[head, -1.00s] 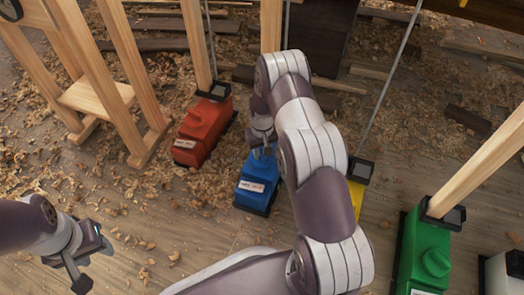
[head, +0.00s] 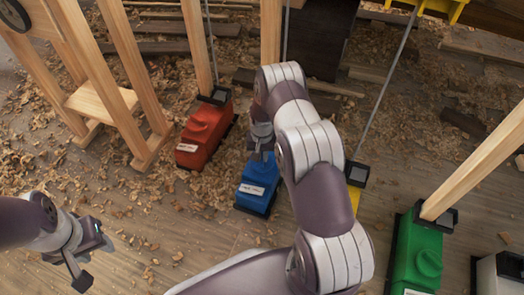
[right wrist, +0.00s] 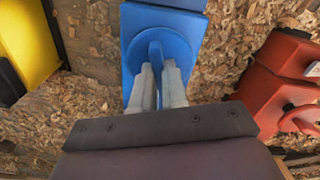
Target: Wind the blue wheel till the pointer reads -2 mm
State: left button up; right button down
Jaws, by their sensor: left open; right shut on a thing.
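The blue unit (head: 258,182) stands on the floor near the middle of the head view, with a white label on its near side. My right gripper (head: 262,148) reaches down onto its top from above. In the right wrist view the blue wheel (right wrist: 160,48) sits between the two grey fingers of my right gripper (right wrist: 159,82), which are shut on it. My arm and gripper cover part of the unit. I cannot make out a pointer or scale reading. My left gripper (head: 93,255) is open and empty at the lower left, apart from everything.
A red unit (head: 204,135) stands left of the blue one. A yellow unit (head: 354,200) is partly behind my right arm, and a green unit (head: 418,255) stands further right. Wooden props (head: 485,160) and thin rods rise among them. Shavings litter the floor.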

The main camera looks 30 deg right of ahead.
aim_at(262, 156)
jog(key=shift+m+p, duration=0.65)
jog(key=shift+m, duration=0.65)
jog(key=c, duration=1.2)
grip_release()
jog(key=shift+o, duration=0.2)
notch_tip(262, 156, up, 13)
jog(key=p, duration=0.7)
jog(key=shift+f, duration=0.15)
